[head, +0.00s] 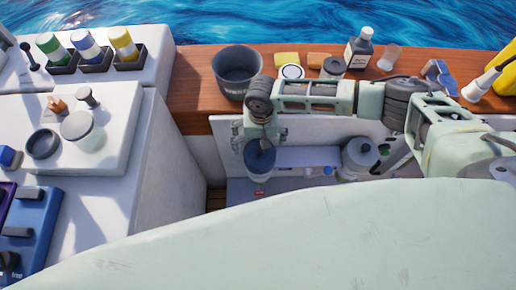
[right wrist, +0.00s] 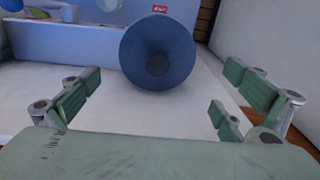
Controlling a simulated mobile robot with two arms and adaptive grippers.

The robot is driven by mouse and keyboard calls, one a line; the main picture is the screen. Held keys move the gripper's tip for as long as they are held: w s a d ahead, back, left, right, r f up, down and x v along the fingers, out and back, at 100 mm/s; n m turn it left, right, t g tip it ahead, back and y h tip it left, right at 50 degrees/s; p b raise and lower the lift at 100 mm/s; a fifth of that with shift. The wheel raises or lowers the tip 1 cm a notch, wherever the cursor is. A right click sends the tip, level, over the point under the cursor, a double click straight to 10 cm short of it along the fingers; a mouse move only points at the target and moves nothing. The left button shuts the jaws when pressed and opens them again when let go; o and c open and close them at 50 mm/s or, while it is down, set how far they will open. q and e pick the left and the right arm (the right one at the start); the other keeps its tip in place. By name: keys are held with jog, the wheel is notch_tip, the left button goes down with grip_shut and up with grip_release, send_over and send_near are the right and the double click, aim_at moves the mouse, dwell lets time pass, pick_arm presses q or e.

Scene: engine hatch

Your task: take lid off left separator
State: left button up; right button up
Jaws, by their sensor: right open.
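The left separator (head: 258,177) stands inside the hatch, a clear-looking cup with a dark blue lid (head: 260,157) on top. In the right wrist view the lid (right wrist: 157,50) is a round blue disc with a dark knob at its centre. My right gripper (right wrist: 160,95) is open and empty, with its green finger pads spread to either side of the view. The lid lies between and beyond them, apart from the pads. In the head view my right gripper (head: 262,128) hangs just above the lid, its fingers partly hidden. My left gripper is not in view.
A second separator with a grey top (head: 360,153) stands to the right in the hatch. A dark bucket (head: 237,70), jars and a bottle (head: 359,48) line the wooden ledge (head: 195,95). A white counter at left holds several bottles.

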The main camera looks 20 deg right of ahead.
aim_at(261, 153)
jog(key=shift+w+d, duration=0.15)
jog(key=shift+d, duration=0.25)
jog(key=shift+f, duration=0.2)
jog(key=f, duration=0.7)
jog(key=shift+s+a, duration=0.25)
jog(key=shift+s, duration=0.15)
jog(key=c, duration=1.1)
